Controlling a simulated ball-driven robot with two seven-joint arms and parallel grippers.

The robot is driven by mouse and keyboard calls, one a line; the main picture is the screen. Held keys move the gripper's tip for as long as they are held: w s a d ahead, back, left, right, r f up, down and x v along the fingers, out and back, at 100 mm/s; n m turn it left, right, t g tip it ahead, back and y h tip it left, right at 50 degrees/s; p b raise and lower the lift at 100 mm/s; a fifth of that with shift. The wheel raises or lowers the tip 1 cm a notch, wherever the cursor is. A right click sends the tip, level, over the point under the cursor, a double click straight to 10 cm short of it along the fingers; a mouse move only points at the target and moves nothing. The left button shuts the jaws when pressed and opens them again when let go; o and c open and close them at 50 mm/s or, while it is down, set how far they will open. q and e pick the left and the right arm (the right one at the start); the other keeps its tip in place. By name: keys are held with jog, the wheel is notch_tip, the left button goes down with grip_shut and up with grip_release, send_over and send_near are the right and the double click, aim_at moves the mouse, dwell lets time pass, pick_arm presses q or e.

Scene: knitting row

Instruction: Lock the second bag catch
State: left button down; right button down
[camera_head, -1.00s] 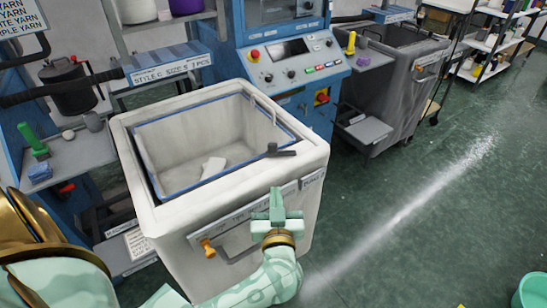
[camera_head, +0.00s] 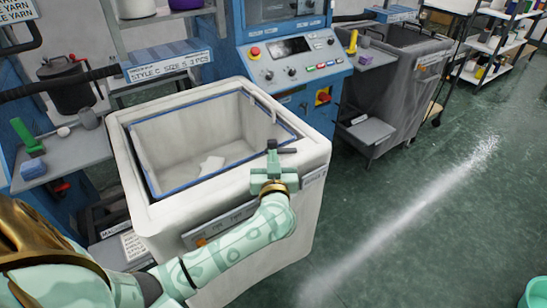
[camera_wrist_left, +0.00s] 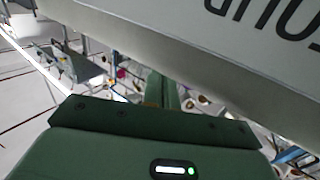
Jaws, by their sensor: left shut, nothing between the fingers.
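A large white bin (camera_head: 300,220) holds a bag with a blue rim (camera_head: 189,186); a pale piece lies inside. A dark lever-like catch (camera_head: 288,150) sits on the near right rim, partly hidden by my left gripper. My left gripper (camera_head: 272,150) is shut and empty, its fingertips at the rim beside this catch. I cannot tell whether they touch it. An orange knob (camera_head: 201,242) shows low on the bin's front, mostly hidden by my left arm. In the left wrist view the shut fingers (camera_wrist_left: 163,90) point away below a pale panel with dark letters (camera_wrist_left: 265,15).
A blue machine with a control panel (camera_head: 295,62) stands behind the bin. A grey cart (camera_head: 405,95) stands to the right. A side shelf with a green-handled brush (camera_head: 28,140) is at the left. The green floor at right is open, with a teal bucket (camera_head: 528,292) near the corner.

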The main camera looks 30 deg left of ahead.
pick_arm(q)
jog(key=shift+x, duration=0.85)
jog(key=shift+w+a+r+p, duration=0.15)
jog(key=shift+a+r+p, duration=0.2)
jog(key=shift+p, duration=0.75)
jog(key=shift+f, duration=0.4)
